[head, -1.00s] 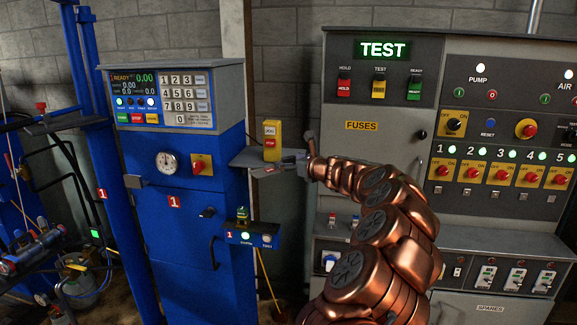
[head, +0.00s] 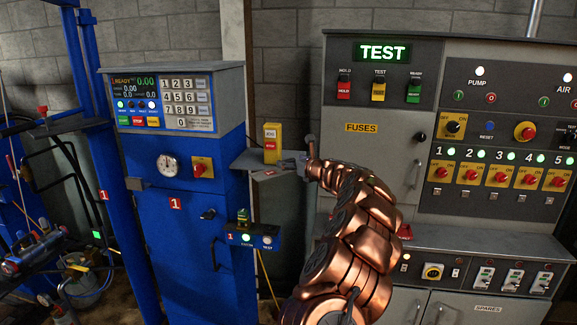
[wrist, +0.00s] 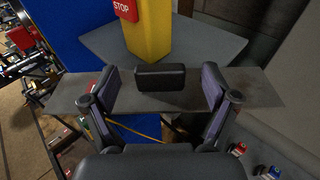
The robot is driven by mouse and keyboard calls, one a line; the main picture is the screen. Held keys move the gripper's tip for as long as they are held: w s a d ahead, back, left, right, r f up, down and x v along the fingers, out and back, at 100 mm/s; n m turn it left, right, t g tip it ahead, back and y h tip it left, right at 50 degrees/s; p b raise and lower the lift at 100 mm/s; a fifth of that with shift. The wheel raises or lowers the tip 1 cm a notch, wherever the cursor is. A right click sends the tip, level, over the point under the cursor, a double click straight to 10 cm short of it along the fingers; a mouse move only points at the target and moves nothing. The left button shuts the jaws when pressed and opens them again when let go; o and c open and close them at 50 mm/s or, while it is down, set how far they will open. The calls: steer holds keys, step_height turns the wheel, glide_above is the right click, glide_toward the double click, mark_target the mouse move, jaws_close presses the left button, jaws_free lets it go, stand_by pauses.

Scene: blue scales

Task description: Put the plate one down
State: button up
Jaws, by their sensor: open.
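A flat grey plate (wrist: 257,90) lies crosswise under my open gripper (wrist: 158,88) in the wrist view. Its ends stick out to the left and right past the two fingers, and its middle is partly hidden by a dark pad. I cannot tell whether the fingers touch it. In the head view my gripper (head: 290,166) is at the front edge of the grey side shelf (head: 246,158) on the blue cabinet, and the plate shows there as a thin grey piece (head: 268,174). The shelf also shows just beyond the plate in the wrist view (wrist: 215,45).
A yellow stop box (head: 271,150) stands on the shelf close to my gripper. Below is a small blue ledge (head: 252,238) with lit buttons. The blue cabinet (head: 180,235) is left, and the grey fuse panel (head: 375,165) is right behind my arm.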

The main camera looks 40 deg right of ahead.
steer(key=shift+x, duration=1.1)
steer(key=c, duration=1.6)
step_height(320, 180, up, 3)
steer(key=shift+r, duration=0.2)
steer(key=a+f+b+v, duration=0.1)
steer(key=b+v, duration=0.3)
steer(key=v, duration=1.2)
steer(key=shift+a, duration=0.45)
